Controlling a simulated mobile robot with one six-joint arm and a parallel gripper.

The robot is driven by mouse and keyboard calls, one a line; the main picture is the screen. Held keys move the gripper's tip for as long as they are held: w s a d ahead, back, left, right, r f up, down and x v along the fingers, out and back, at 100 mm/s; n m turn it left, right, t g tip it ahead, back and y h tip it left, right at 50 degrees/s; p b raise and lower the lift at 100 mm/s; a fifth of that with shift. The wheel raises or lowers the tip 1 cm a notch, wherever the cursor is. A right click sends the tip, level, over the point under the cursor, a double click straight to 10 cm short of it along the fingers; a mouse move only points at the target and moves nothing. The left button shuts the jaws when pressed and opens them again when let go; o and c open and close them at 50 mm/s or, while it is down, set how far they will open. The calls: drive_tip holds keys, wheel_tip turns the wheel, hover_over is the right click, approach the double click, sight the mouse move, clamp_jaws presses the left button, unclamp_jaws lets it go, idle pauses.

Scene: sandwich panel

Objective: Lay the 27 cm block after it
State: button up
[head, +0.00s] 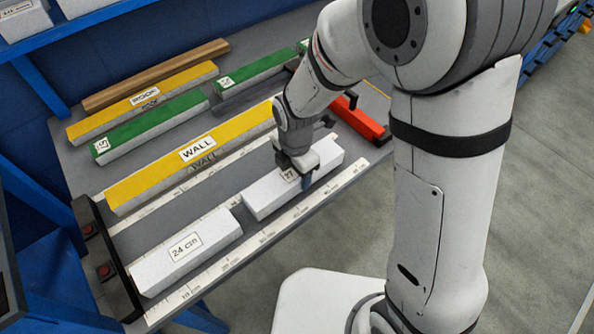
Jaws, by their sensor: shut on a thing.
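A white block labelled "24 cm" (186,255) lies in the near lane of the bench, at the black end stop.
A black end stop with red buttons (103,262) bounds the lane at left. White ruler strips (263,236) run along it. Behind lie a yellow WALL bar (140,187), green bars (150,126), a yellow ROOF bar (190,82) and a brown bar (150,77). A red-orange part (357,119) lies at right.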

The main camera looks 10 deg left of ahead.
drive_tip(key=shift+f+b, duration=0.5)
drive_tip(key=shift+f, duration=0.1)
drive_tip(key=o, duration=1)
drive_tip(key=shift+o, duration=0.2)
wheel_tip(320, 180, up, 8)
drive_tip(key=shift+f, duration=0.2)
drive_tip(key=shift+w+d+r+p, duration=0.1)
drive_tip(key=shift+d+r+p, duration=0.15)
drive_tip(key=shift+r+p, duration=0.1)
drive_tip(key=s+d+r+m+t, duration=0.1)
drive_tip(key=s+d+r+m, duration=0.1)
drive_tip(key=d+r+m, duration=0.2)
drive_tip(key=s+d+r+m+p, duration=0.1)
drive_tip(key=s+d+r+m, duration=0.2)
drive_tip(key=d+m, duration=0.8)
drive_tip(key=s+d+r+m+t, duration=0.1)
drive_tip(key=s+d+r+m, duration=0.1)
drive_tip(key=d+r+m, duration=0.3)
drive_tip(key=d+m, duration=0.3)
drive_tip(key=m, duration=0.4)
drive_tip(key=shift+s+m+t, duration=0.3)
drive_tip(key=shift+m, duration=0.1)
